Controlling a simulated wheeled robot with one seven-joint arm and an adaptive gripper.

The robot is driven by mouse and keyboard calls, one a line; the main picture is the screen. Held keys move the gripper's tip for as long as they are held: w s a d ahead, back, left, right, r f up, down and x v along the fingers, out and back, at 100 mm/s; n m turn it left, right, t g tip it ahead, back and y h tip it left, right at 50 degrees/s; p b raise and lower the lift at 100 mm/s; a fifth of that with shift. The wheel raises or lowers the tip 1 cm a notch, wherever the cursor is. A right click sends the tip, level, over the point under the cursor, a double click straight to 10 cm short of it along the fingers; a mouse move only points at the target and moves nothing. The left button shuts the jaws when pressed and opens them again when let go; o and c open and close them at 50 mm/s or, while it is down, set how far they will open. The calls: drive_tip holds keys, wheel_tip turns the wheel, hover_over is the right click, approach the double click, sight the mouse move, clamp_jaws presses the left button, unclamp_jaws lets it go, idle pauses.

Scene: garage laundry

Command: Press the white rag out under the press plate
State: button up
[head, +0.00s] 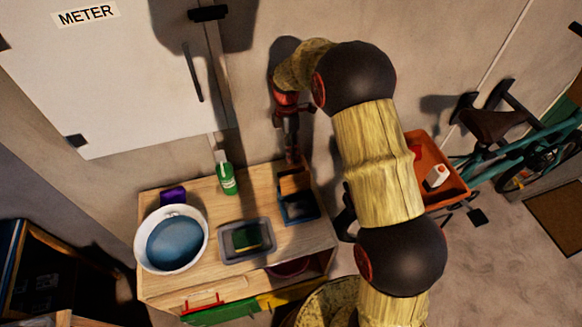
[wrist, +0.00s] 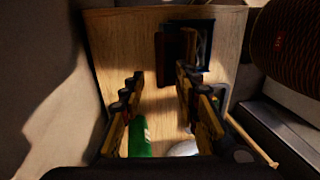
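The press (head: 298,211) is a dark blue frame with a brown plate (head: 294,184), at the back right of the wooden worktop. In the wrist view the plate (wrist: 176,56) stands beside the dark frame (wrist: 203,47). My gripper (head: 292,157) points down at the worktop's back edge, close behind the plate.
A white basin (head: 142,242) of blue water, a green bottle (head: 226,178), a purple item (head: 173,195) and a grey tray (head: 262,255) with a green sponge (head: 246,237) share the worktop (head: 204,194). An orange bin (head: 449,190) and bicycle (head: 520,145) stand right. The wall is close behind.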

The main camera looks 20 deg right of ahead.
sight(291, 170)
drive_tip(key=f, duration=0.2)
drive_tip(key=s+f, duration=0.1)
drive_tip(key=f, duration=0.4)
drive_tip(key=shift+s+f+b, duration=0.1)
drive_tip(key=shift+s+b, duration=0.05)
drive_tip(key=shift+b, duration=0.2)
drive_tip(key=shift+c, duration=0.4)
drive_tip(key=c, duration=0.7)
clamp_jaws()
